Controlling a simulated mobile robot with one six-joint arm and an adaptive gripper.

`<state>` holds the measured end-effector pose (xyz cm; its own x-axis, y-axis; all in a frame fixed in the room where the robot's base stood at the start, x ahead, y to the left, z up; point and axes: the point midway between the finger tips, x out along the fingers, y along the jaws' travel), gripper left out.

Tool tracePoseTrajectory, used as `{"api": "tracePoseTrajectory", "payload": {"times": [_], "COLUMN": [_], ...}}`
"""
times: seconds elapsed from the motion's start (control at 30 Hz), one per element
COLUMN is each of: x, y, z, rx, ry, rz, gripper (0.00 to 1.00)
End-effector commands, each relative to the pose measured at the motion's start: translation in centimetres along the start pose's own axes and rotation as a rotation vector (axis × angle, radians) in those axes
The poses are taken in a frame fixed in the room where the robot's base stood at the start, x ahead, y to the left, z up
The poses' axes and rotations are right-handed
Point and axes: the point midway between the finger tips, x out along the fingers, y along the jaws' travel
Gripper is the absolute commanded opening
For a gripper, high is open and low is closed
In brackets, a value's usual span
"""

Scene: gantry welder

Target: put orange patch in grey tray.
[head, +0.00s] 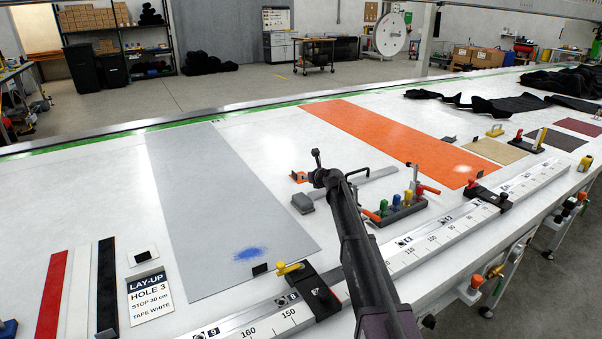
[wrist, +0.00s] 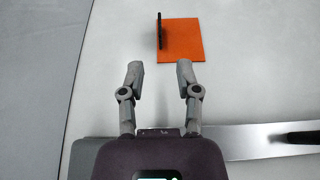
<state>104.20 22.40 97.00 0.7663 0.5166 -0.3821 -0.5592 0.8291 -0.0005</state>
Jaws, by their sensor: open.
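The orange patch (wrist: 184,42) is a small flat square on the white table, with an upright black tab at its left side. In the head view the patch (head: 298,178) shows small, just left of my gripper (head: 318,172). In the wrist view my gripper (wrist: 160,70) is open and empty, its fingertips just short of the patch's near edge.
A wide grey sheet (head: 215,200) and a long orange sheet (head: 400,140) flank this area. A numbered rail (head: 420,250) runs along the front edge.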

Motion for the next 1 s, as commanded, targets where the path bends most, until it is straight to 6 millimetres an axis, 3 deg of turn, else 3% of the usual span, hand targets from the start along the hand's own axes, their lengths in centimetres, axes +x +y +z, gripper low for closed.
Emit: {"api": "tracePoseTrajectory", "payload": {"times": [0.2,1.0], "x": [-1.16,-1.45], "y": [0.06,0.07], "z": [0.01,0.76], "rx": [0.0,0.0], "ry": [0.0,0.0], "rz": [0.001,0.001], "gripper": [0.43,0.47]}}
